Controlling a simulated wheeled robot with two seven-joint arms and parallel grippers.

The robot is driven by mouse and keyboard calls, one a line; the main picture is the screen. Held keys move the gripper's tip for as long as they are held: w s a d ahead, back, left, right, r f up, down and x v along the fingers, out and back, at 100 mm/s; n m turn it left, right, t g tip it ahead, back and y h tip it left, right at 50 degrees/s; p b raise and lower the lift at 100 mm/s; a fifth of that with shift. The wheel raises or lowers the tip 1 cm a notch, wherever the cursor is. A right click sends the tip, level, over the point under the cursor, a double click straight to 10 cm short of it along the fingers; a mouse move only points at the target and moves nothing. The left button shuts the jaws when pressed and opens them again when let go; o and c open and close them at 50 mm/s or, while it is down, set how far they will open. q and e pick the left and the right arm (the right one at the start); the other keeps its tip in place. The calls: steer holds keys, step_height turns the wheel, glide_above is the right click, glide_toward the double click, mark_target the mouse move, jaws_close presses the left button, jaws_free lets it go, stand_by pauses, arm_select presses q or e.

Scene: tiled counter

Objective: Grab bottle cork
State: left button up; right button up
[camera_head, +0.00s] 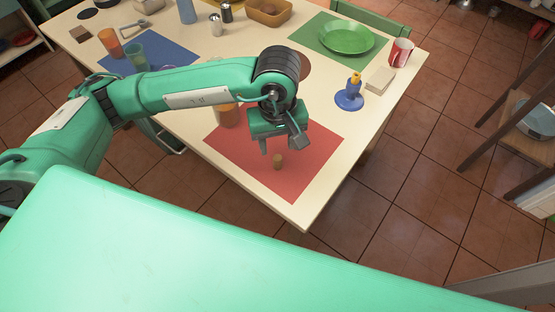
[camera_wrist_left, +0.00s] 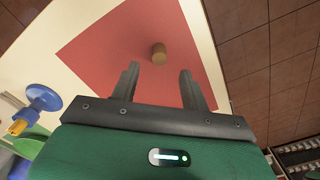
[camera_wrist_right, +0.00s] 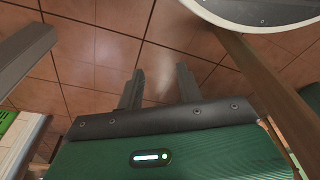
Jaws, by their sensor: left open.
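The cork (camera_head: 278,161) is a small brown cylinder on the red mat (camera_head: 310,150) near the table's front corner. My left gripper (camera_head: 281,145) is above the mat, open and empty, with the cork just below its fingers. In the left wrist view the cork (camera_wrist_left: 159,53) is beyond the fingertips, roughly between the lines of the two fingers and apart from them. My right gripper (camera_wrist_right: 159,75) shows in the right wrist view only, over the tiled floor, fingers apart with nothing between them.
An orange-brown cup (camera_head: 228,115) stands behind the left arm at the mat's edge. A blue candle holder with a yellow candle (camera_head: 350,94), a beige block (camera_head: 380,80) and a red-white cup (camera_head: 400,52) stand at the right. A green plate (camera_head: 346,37) lies farther back. The mat's front is clear.

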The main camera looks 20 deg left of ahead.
mark_target(277, 158)
arm_select(q)
steer(key=shift+w+f+p, duration=0.1)
steer(key=shift+f+p, duration=0.3)
steer(key=shift+f, duration=2.25)
jaws_close()
arm_select(e)
steer(key=shift+s+d+f, duration=0.15)
steer(key=shift+s+f, duration=0.1)
steer(key=shift+f, duration=0.35)
steer(key=shift+s+d+f, duration=0.1)
steer(key=shift+s+f, duration=0.15)
steer(key=shift+f, duration=0.35)
